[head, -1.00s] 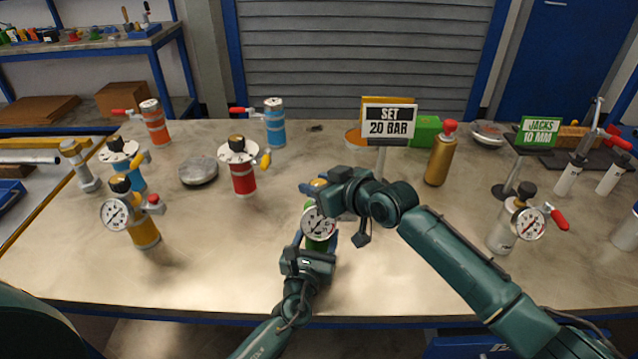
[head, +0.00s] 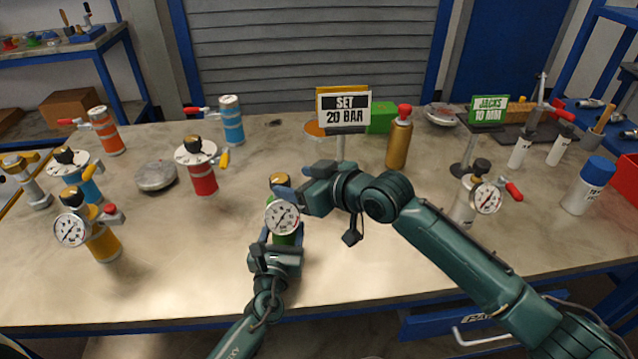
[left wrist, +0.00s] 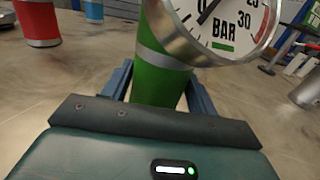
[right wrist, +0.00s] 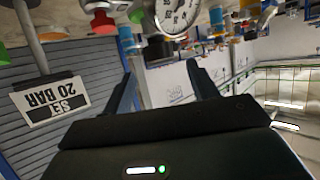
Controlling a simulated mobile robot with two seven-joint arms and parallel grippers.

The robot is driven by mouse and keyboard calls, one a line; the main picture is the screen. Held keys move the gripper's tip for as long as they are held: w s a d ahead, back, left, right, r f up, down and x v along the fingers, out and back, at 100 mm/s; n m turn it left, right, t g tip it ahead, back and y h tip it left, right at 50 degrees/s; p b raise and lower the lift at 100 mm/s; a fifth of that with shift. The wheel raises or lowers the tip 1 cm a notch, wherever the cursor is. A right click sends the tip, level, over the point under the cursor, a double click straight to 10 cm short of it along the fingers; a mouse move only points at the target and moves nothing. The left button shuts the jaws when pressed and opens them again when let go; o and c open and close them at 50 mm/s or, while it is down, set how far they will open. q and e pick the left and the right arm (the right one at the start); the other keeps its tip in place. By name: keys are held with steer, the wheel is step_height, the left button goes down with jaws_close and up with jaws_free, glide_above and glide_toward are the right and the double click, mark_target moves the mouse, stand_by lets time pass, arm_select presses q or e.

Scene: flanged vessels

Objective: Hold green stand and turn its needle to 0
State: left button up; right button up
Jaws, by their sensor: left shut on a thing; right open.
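The green stand (head: 287,239) stands upright on the bench at the front middle, with a round white gauge (head: 282,216) and a gold top (head: 279,180). My left gripper (head: 280,246) is shut around its green body, which also shows between the fingers in the left wrist view (left wrist: 160,75). There the gauge (left wrist: 225,28) is cut off by the top edge. A dark needle part lies near the 0 mark; its exact reading is unclear. My right gripper (head: 286,193) is open and comes from the right, close beside the stand's top. Its fingers cover part of the stand.
A sign reading "SET 20 BAR" (head: 343,108) stands behind my right gripper. A yellow vessel (head: 102,243) and a red vessel (head: 203,178) stand left. A gold bottle (head: 399,140) stands behind, and a white gauged vessel (head: 466,205) right. The front bench is mostly clear.

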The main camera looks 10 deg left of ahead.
mark_target(280, 179)
steer(key=v, duration=0.6)
steer(key=shift+w+a, duration=0.1)
steer(key=shift+a, duration=0.05)
stand_by(1.5)
steer(key=x, duration=1.2)
stand_by(0.5)
steer(key=shift+c, duration=0.3)
steer(key=c, duration=0.9)
